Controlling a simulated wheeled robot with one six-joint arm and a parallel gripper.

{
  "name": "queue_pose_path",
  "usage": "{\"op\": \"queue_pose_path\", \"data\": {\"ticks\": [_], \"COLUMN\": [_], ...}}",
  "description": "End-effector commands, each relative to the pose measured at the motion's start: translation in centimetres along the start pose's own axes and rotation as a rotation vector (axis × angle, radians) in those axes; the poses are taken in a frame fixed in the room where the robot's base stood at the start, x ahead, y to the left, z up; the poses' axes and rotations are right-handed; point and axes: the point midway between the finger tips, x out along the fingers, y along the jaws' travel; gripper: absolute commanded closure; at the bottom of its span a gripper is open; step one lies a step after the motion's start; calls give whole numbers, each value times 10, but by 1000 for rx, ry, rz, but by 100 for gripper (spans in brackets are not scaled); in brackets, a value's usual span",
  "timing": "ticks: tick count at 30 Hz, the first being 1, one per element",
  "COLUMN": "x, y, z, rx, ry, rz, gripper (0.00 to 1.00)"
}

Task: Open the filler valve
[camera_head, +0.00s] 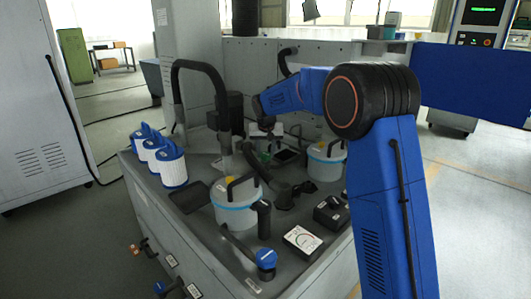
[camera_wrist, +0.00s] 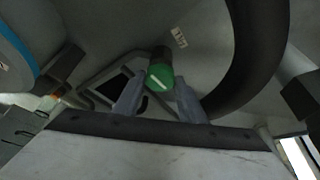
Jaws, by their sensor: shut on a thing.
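A green round knob (camera_wrist: 160,77) with a white line across its face shows in the wrist view, at the end of a dark stem. I take it to be the filler valve's handle, though no readable label confirms this. My gripper (camera_wrist: 159,98) has its two grey fingers on either side of the knob and is shut on it. In the head view my gripper (camera_head: 266,146) reaches down at the back of the grey tank top. A little green shows there, but the fingers and knob are small and partly hidden.
A thick black hose (camera_wrist: 255,60) curves close on the right in the wrist view. On the tank top (camera_head: 205,228) stand a blue-banded white canister (camera_head: 236,214), a second canister (camera_head: 325,166), white filters (camera_head: 172,168) and a blue-knobbed valve (camera_head: 266,258).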

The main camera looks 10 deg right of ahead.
Motion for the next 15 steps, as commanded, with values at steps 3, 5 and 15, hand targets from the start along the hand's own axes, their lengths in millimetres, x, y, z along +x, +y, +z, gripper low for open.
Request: {"op": "queue_pose_path", "data": {"ticks": [3,5,15], "x": [0,0,0], "y": [2,2,6], "z": [0,0,-1], "rx": [-57,-96,-378], "ry": [0,0,0], "rz": [-24,-41,-158], "gripper": [85,85,85]}}
